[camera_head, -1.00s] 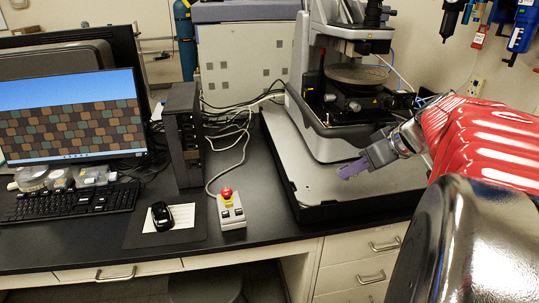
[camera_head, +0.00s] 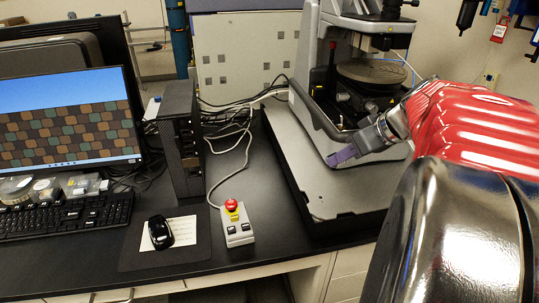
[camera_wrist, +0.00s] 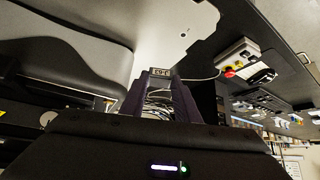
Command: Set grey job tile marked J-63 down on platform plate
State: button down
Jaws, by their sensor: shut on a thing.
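My gripper (camera_head: 341,156) shows in the head view as purple fingers above the light grey platform plate (camera_head: 318,196), beside the profiler's base. In the wrist view my gripper (camera_wrist: 161,85) is shut on the small job tile (camera_wrist: 161,72), whose dark marking reads upside down, apparently J-63. The tile sits between the fingertips. I cannot make out the tile in the head view. The platform plate (camera_wrist: 165,30) also shows in the wrist view, beyond the fingertips. The gap between tile and plate cannot be judged.
The stylus profiler (camera_head: 345,90) with its round stage (camera_head: 372,73) stands at the plate's back. A control box with a red button (camera_head: 236,222) is left of the plate. A mouse (camera_head: 160,232), keyboard (camera_head: 66,216) and monitor (camera_head: 66,120) are farther left. The plate's front left is clear.

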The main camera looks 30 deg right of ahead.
jog(key=shift+s+f, duration=0.1)
jog(key=shift+s+d+f, duration=0.1)
jog(key=shift+d+f, duration=0.05)
jog(key=shift+f, duration=2.9)
jog(key=shift+f, duration=1.85)
jog(key=c, duration=1.4)
grip_release()
jog(key=shift+f, duration=0.1)
jog(key=shift+o, duration=0.2)
